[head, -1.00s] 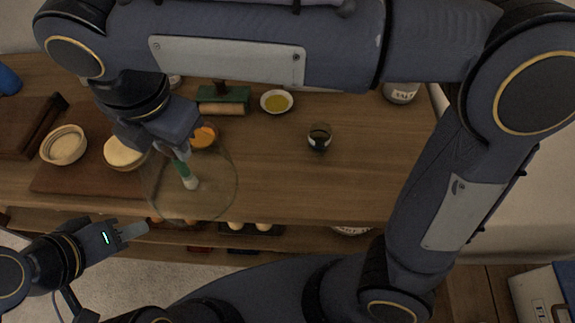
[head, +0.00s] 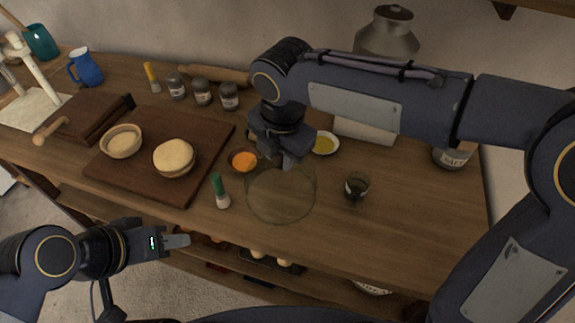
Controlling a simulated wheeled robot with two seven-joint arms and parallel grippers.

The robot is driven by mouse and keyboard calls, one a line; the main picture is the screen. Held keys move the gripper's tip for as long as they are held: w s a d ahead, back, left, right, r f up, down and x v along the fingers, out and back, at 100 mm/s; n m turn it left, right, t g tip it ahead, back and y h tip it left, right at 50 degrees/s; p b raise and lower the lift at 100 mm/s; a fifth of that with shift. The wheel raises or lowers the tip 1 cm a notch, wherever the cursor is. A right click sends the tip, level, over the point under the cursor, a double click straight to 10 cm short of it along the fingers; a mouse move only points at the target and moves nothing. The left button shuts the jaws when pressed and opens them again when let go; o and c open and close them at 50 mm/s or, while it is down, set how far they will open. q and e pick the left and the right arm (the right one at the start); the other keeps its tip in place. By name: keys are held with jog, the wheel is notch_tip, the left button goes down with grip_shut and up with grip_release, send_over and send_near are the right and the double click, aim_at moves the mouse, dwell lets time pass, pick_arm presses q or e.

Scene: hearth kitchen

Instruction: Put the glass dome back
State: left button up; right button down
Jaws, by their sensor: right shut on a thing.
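The clear glass dome (head: 281,208) shows as a faint round outline over the front middle of the counter. My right gripper (head: 289,164) is above it, shut on its top; the grip itself is hard to see. I cannot tell whether the dome's rim touches the counter. A dark brown board (head: 140,181) lies to the left, bearing a round pale loaf or cheese (head: 174,154) and a bowl (head: 122,141). My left gripper (head: 178,241) is in front of the counter's edge, apart from everything; its jaw opening is unclear.
A dark cup (head: 356,187) stands right of the dome, a yellow-filled dish (head: 324,144) behind. Several jars (head: 202,92) stand at the back. The right front counter is clear.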

jog(key=f, duration=0.1)
jog(key=w+d+f, duration=0.1)
jog(key=f, duration=0.3)
jog(key=shift+w+d, duration=0.2)
jog(key=shift+w, duration=0.05)
jog(key=shift+f, duration=0.35)
jog(key=c, duration=1.1)
grip_release()
jog(key=shift+c, duration=0.2)
